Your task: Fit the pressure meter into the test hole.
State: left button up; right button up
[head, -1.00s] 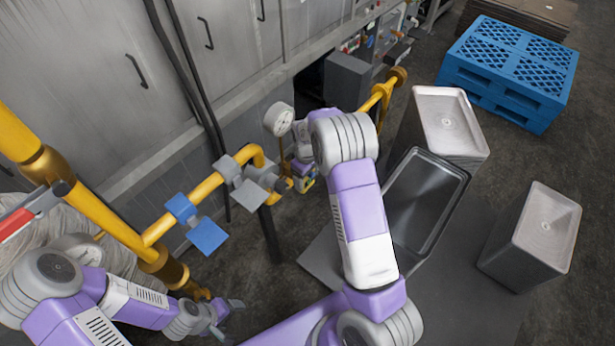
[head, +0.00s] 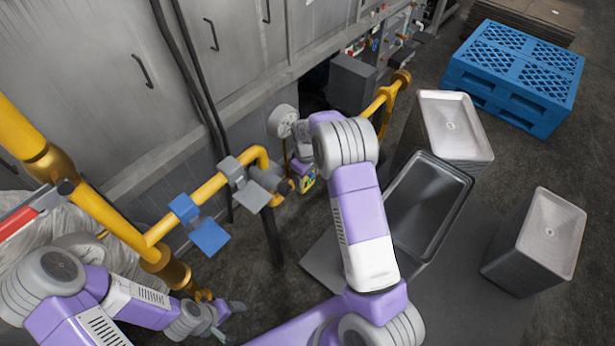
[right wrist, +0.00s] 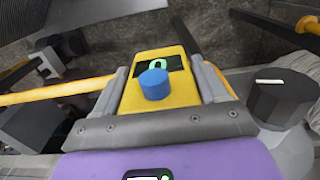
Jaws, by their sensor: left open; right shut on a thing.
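A yellow meter (right wrist: 178,92) with a small dark display and a blue round knob shows in the right wrist view, between the grey fingers of my right gripper (right wrist: 165,95), which is shut on it. In the head view my right gripper (head: 305,182) is beside the grey valve fittings on the yellow pipe, with a bit of yellow showing at its fingers. My left gripper (head: 232,319) is open and empty at the lower left, below the pipe. I cannot make out the test hole in either view.
A white round gauge (head: 282,121) stands just behind my right gripper. The yellow pipe (head: 208,190) carries blue and grey valve handles. A black knob (right wrist: 285,95) shows in the right wrist view.

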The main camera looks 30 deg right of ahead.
jog(key=shift+w+a, duration=0.15)
jog(key=shift+w, duration=0.2)
jog(key=o, duration=1.1)
notch_tip(320, 180, up, 8)
jog(key=shift+f+p, duration=0.15)
jog(key=shift+p, duration=0.2)
pick_arm(q)
jog(key=shift+r, duration=0.35)
